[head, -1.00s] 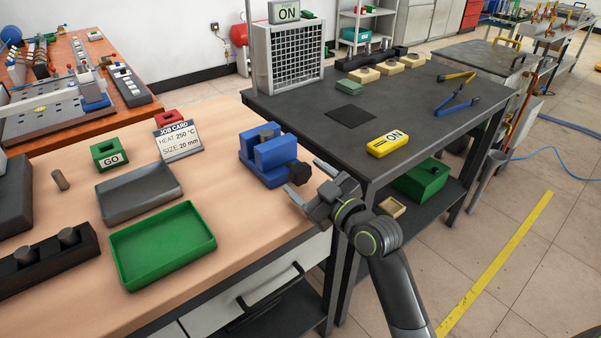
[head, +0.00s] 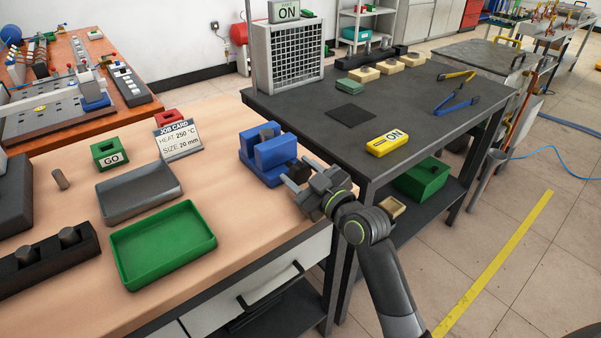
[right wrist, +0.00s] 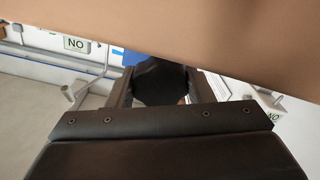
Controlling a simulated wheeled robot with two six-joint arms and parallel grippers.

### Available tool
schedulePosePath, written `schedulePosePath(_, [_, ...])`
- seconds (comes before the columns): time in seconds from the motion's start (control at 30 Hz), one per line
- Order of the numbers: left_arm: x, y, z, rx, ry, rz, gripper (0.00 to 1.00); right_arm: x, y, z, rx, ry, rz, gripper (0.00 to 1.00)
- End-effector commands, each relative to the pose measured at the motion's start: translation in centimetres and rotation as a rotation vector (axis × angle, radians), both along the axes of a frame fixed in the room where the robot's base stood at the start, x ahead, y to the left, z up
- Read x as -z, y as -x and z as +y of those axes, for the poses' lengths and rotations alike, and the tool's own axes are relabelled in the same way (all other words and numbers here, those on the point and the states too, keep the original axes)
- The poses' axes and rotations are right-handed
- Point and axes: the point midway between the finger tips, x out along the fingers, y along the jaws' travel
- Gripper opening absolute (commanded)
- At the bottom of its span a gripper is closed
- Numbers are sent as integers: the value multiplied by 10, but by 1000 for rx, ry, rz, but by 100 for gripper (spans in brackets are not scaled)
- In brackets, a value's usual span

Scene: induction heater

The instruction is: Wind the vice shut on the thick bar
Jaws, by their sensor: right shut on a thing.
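The blue vice (head: 264,157) stands near the right end of the wooden bench. The thick bar (head: 267,133) stands upright between its jaws, its dark top showing; whether the jaws touch it I cannot tell. The vice's dark knob (head: 299,171) is on the side towards my right gripper. My right gripper (head: 294,178) is shut on this knob. In the right wrist view the dark knob (right wrist: 160,82) fills the space between the two fingers, with a bit of blue vice behind it. My left gripper is not in view.
A job card (head: 177,141), a green GO block (head: 110,153), a grey tray (head: 140,192) and a green tray (head: 163,245) lie left of the vice. The dark table (head: 330,135) stands behind right. Bare bench lies in front of the vice.

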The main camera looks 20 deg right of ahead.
Motion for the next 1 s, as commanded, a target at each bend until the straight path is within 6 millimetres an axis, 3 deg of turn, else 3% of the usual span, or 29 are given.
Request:
schedulePosePath(0.4, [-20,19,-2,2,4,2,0,-2,0,0,1,-356,131,24])
schedulePosePath(0.77, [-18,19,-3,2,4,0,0,0,0,0,-1,-391,142,24])
schedulePosePath(0.8, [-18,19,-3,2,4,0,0,0,0,0,-1,-391,142,51])
schedulePosePath(0.93, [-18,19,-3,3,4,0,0,0,0,0,-1,-389,141,68])
schedulePosePath(1.0, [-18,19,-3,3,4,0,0,0,0,0,0,-389,141,69])
